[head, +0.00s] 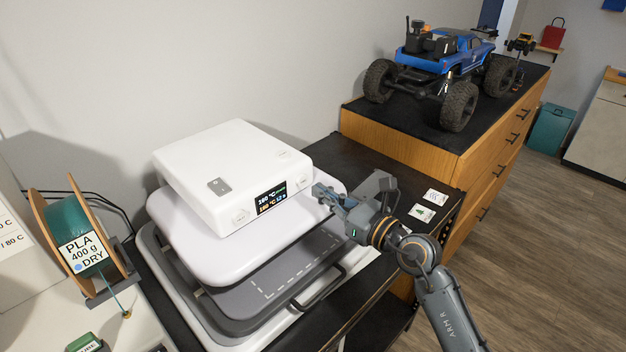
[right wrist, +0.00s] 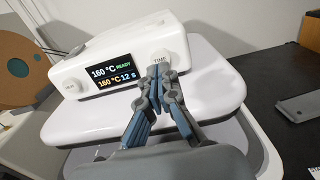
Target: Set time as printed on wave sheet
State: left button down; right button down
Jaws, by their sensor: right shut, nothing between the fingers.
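The white heat press (head: 232,172) stands on a black-topped bench. Its display (head: 270,198) also shows in the right wrist view (right wrist: 111,77) and reads 160 °C READY above and 160 °C 12 s below. The knob marked TIME (right wrist: 161,57) is right of the display; another knob (right wrist: 73,86) is left of it. My right gripper (head: 320,191) is shut and empty, its fingertips (right wrist: 158,74) at the TIME knob; I cannot tell whether they touch it. Two small printed cards (head: 422,213) (head: 436,197) lie right of the press; I cannot tell whether either is the wave sheet.
A blue RC crawler (head: 447,55) stands on the wooden cabinet (head: 480,150) at the back right. A filament spool (head: 80,240) labelled PLA 400 g DRY is at the left. The press's lower plate (head: 262,284) and handle (head: 322,292) stick out below my right gripper.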

aim_at(304, 179)
jog(key=shift+p+x, duration=0.35)
jog(key=shift+x, duration=1.3)
jog(key=shift+w+a+r, duration=0.1)
jog(key=shift+w+a, duration=0.35)
jog(key=shift+r, duration=0.1)
jog(key=shift+d, duration=0.1)
